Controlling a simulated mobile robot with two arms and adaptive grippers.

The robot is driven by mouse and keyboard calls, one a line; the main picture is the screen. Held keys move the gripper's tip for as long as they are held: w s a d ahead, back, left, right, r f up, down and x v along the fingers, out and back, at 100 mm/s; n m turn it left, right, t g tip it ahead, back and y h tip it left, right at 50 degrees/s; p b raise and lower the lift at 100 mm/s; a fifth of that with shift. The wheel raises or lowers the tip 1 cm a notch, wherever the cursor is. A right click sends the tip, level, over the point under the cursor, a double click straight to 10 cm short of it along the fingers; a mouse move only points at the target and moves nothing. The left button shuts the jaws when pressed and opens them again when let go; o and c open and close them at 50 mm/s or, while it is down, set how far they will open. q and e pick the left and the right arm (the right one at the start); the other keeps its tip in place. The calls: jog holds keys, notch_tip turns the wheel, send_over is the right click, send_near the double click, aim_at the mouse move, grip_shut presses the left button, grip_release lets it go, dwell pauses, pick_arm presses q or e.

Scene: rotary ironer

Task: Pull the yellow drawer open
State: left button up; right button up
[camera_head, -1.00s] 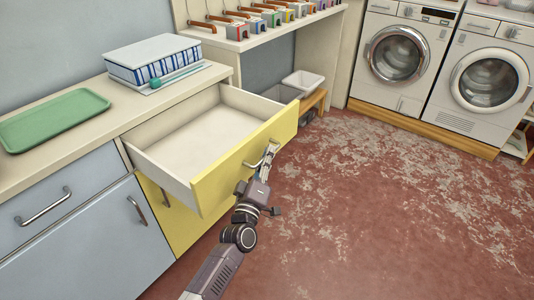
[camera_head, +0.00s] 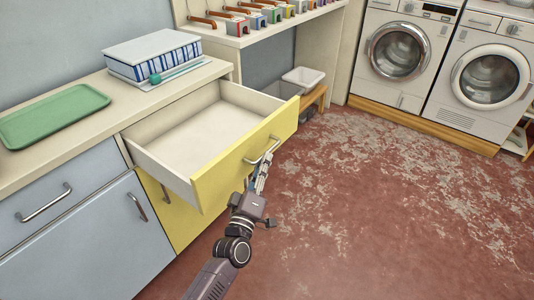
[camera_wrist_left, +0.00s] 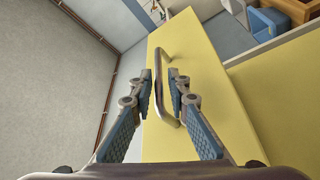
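The yellow drawer (camera_head: 240,170) is pulled out of the counter and its pale, empty inside shows. Its metal bar handle (camera_head: 264,151) is on the front face. My left gripper (camera_head: 264,168) is just in front of the handle, on the room side. In the left wrist view, the two fingers of the left gripper (camera_wrist_left: 160,75) are apart. The handle (camera_wrist_left: 163,57) shows ahead of and between them, against the yellow front (camera_wrist_left: 205,75). No grip on the handle shows. My right gripper is not in view.
A green tray (camera_head: 52,115) and a blue-white box (camera_head: 153,55) stand on the counter. A yellow door lies below the drawer. White washing machines (camera_head: 397,50) stand at the back right. The red floor (camera_head: 400,220) to the right is clear.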

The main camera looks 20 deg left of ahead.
pick_arm(q)
jog(key=v, duration=0.7)
jog(key=shift+s, duration=0.35)
